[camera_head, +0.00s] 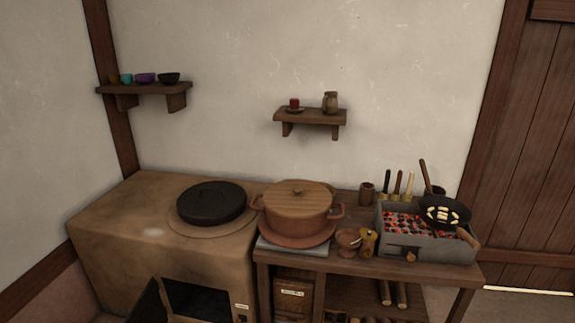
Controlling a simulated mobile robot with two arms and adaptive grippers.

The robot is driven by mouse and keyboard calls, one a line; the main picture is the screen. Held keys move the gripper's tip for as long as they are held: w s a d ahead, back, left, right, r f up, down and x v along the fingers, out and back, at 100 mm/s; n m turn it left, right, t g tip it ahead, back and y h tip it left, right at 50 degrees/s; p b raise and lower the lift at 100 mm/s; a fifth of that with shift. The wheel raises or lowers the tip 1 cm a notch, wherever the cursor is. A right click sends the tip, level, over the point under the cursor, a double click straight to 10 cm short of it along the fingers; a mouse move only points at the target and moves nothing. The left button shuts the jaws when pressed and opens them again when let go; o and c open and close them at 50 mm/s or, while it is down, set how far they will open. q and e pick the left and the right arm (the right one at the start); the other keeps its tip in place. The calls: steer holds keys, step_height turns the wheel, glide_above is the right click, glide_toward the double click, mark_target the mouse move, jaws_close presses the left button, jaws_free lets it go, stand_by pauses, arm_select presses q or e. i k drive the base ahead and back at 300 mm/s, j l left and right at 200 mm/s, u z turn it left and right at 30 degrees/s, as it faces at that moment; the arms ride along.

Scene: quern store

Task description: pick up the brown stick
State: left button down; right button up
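Several sticks could be the brown stick, and I cannot tell which one is meant. Neither of my grippers is in view.
The wooden table (340,265) holds a lidded pot (298,205), small cups and a grill (440,250) with glowing coals and a pan (445,212). A clay stove (110,225) with a black lid (211,202) stands left. Two wall shelves hang above.

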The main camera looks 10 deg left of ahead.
mark_target(398, 184)
steer(key=i+l+z, duration=0.1)
steer(key=i+l, duration=0.45)
steer(key=l, duration=0.15)
steer(key=i+l, duration=0.6)
steer(key=k+l+z, duration=0.05)
